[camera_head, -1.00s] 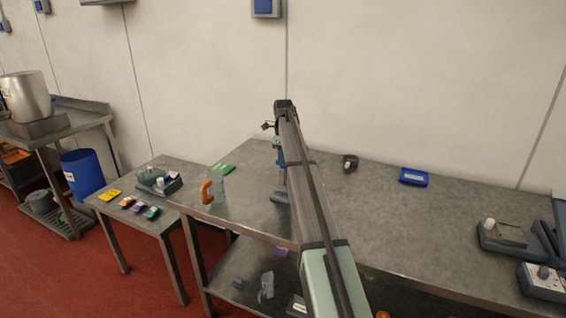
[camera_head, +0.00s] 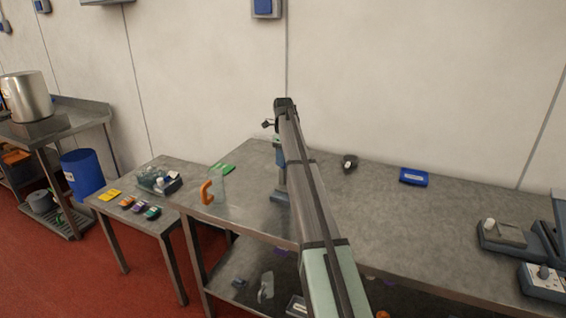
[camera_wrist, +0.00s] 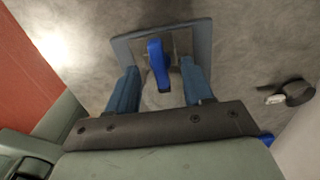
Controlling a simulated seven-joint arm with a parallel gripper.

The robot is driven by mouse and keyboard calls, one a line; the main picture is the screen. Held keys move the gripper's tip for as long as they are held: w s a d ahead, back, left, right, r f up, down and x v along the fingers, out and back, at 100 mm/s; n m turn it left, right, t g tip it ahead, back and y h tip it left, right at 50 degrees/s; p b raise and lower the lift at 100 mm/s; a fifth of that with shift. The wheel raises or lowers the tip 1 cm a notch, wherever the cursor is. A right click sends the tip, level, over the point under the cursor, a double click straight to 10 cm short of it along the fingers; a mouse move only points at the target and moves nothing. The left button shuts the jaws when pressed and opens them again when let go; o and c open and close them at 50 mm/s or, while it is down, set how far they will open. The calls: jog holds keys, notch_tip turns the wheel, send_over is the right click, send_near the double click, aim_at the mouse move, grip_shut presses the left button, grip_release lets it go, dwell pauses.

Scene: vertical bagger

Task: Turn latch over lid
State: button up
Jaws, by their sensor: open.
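In the wrist view, a blue latch (camera_wrist: 157,62) stands between the two fingers of my gripper (camera_wrist: 159,68). The fingers are open, with a gap on each side of the latch. I cannot tell if either one touches it. Behind the latch is a square grey frame (camera_wrist: 203,40) with a paler lid area (camera_wrist: 178,44) inside it; the fingers and latch hide part of it. Only a grey-blue part of the device (camera_head: 280,185) shows beside the arm on the table.
The steel table (camera_head: 400,230) is mostly clear around the device. A clear jug with an orange handle (camera_head: 206,192) stands to the left. A dark roll (camera_head: 350,162) and a blue box (camera_head: 413,176) lie to the right. A side table (camera_head: 120,200) holds several small coloured items.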

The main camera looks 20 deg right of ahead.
jog(key=shift+r, duration=2.15)
jog(key=shift+r, duration=0.1)
notch_tip(320, 180, up, 14)
jog(key=shift+o, duration=0.2)
jog(key=shift+f, duration=0.2)
